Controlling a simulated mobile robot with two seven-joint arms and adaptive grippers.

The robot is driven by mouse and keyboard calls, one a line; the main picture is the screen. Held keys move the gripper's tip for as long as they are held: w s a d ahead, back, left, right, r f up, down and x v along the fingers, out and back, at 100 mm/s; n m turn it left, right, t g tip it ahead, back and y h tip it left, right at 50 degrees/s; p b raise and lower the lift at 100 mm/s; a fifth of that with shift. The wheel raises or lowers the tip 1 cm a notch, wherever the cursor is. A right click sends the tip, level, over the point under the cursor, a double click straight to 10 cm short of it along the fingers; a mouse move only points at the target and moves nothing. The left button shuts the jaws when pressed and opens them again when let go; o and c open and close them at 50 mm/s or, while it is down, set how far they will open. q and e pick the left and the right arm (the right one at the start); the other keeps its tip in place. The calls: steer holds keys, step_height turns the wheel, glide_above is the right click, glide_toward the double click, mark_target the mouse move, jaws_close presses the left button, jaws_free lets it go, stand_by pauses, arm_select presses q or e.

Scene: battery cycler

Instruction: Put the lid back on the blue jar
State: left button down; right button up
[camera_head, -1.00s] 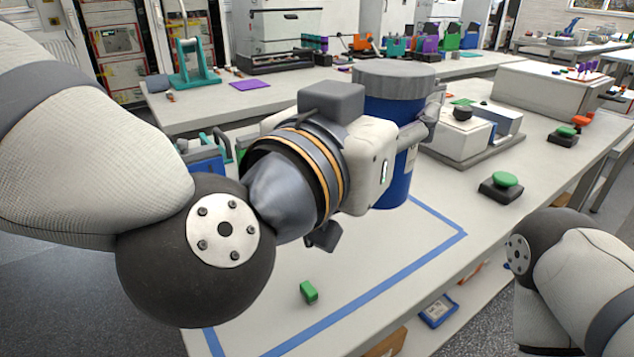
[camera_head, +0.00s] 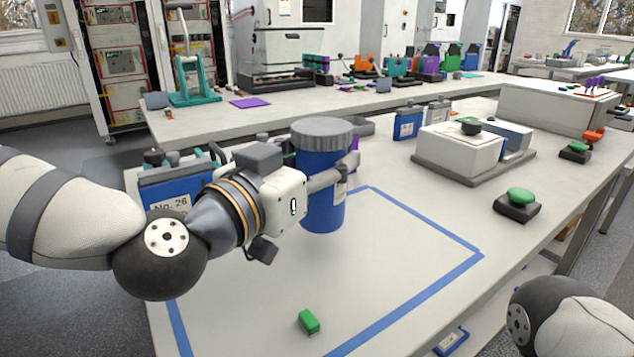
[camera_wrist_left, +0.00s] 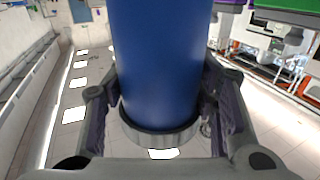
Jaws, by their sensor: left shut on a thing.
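The blue jar (camera_head: 319,212) is upright over the near bench, with the round grey lid (camera_head: 322,133) seated on its top. My left gripper (camera_head: 328,180) is shut around the upper body of the jar, below the lid. In the left wrist view, which looks upside down, the blue jar (camera_wrist_left: 165,55) stands between the two fingers and the grey lid (camera_wrist_left: 160,135) shows at its lower end. I cannot tell whether the jar's base touches the bench. My right gripper is out of view; only part of that arm shows at the lower right.
Blue tape (camera_head: 425,225) marks an area on the bench. A small green block (camera_head: 309,321) lies inside it. A blue labelled container (camera_head: 165,203) is behind my left arm. A white device (camera_head: 462,150) and a green button (camera_head: 521,195) stand to the right.

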arm_select(q)
steer(key=shift+w+a+f, duration=0.1)
steer(key=shift+f, duration=0.15)
steer(key=f, duration=0.2)
steer(key=f+b, duration=0.1)
steer(key=shift+w+a+f, duration=0.2)
steer(key=shift+w+f, duration=0.05)
steer(key=shift+f, duration=0.15)
steer(key=shift+r, duration=0.15)
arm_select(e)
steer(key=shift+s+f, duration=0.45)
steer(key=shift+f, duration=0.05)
arm_select(q)
steer(key=c, duration=0.6)
jaws_free()
steer(key=shift+f, duration=0.2)
steer(key=shift+c, duration=0.2)
